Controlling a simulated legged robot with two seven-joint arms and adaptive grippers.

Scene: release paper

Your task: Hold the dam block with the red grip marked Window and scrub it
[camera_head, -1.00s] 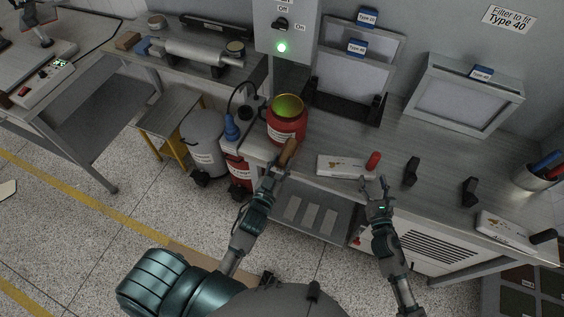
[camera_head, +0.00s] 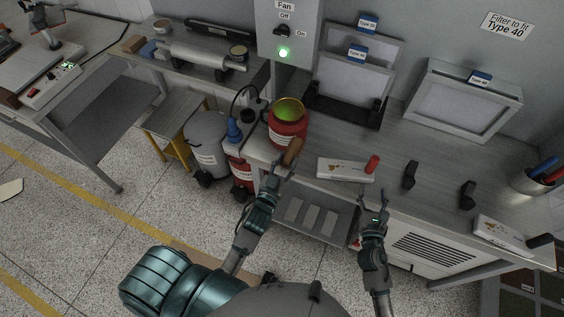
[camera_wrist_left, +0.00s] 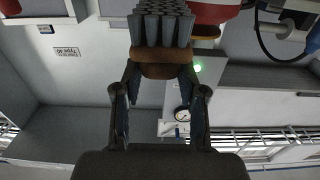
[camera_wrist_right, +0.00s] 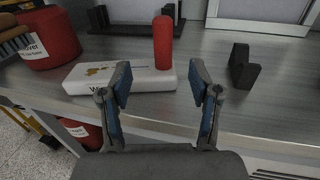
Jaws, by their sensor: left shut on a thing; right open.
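The dam block (camera_head: 340,169) is a white slab with brown stains and an upright red grip (camera_head: 372,164) at its right end. It lies on the bench; in the right wrist view the block (camera_wrist_right: 100,82) shows part of a label starting with "W", the rest hidden by my finger. My right gripper (camera_head: 372,204) is open and empty, in front of the red grip (camera_wrist_right: 163,42) and apart from it. My left gripper (camera_head: 283,170) is shut on a brown-handled brush (camera_head: 293,152); the brush (camera_wrist_left: 162,58) shows grey bristles in the left wrist view.
A red container (camera_head: 287,125) with a greenish inside stands behind the brush. Two black brackets (camera_head: 409,174) stand right of the block. Another white block (camera_head: 500,235) with a dark grip lies at the far right. Framed filters (camera_head: 466,98) stand at the back.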

